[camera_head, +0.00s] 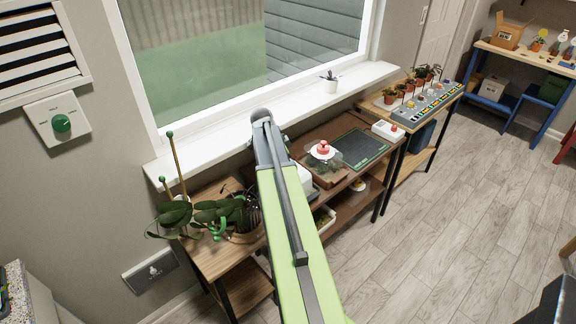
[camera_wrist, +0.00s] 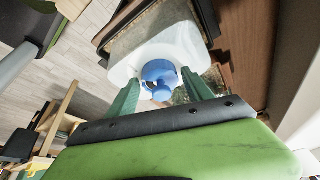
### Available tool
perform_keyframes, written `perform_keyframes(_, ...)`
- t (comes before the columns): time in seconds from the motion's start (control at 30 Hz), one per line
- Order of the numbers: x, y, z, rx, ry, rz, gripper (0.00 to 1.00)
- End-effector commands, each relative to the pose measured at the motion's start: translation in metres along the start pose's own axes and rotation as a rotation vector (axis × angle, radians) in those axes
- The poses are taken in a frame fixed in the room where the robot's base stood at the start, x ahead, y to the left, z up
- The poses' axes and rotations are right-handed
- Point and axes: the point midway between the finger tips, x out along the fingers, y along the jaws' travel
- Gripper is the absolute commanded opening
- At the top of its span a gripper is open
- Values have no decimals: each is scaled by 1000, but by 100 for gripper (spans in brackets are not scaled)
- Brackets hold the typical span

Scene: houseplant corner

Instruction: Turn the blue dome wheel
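The blue wheel (camera_wrist: 160,73) sits on a white rounded dome (camera_wrist: 125,68) in the wrist view. My gripper (camera_wrist: 161,76) has its two green fingers apart, one on each side of the blue wheel. A gap shows between the wheel and each fingertip, so the gripper looks open. In the head view my green arm reaches out over the shelf, and the gripper and blue wheel are hidden behind it.
A terrarium with a white lid and red knob (camera_head: 322,150) stands right of my arm, beside a dark green mat (camera_head: 360,148). A potted plant (camera_head: 215,212) with a tall stake is close on the left. The window sill (camera_head: 215,140) runs behind.

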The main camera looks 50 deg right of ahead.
Motion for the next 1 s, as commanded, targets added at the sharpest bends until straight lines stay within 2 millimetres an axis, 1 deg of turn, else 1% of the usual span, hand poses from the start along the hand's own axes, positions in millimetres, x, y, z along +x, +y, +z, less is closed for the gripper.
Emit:
perform_keyframes(0.03, 0, 0, 0, 0, 0, 0, 67)
perform_keyframes(0.07, 0, 0, 0, 0, 0, 0, 70)
perform_keyframes(0.37, -1, 0, 0, -1, 1, -1, 70)
perform_keyframes(0.47, -7, 0, -1, -1, 1, -1, 70)
perform_keyframes(0.53, -15, 0, -2, -1, 1, -1, 70)
perform_keyframes(0.67, -39, 0, -3, -2, 1, -2, 70)
perform_keyframes(1.0, -124, 0, -5, -2, 1, -1, 70)
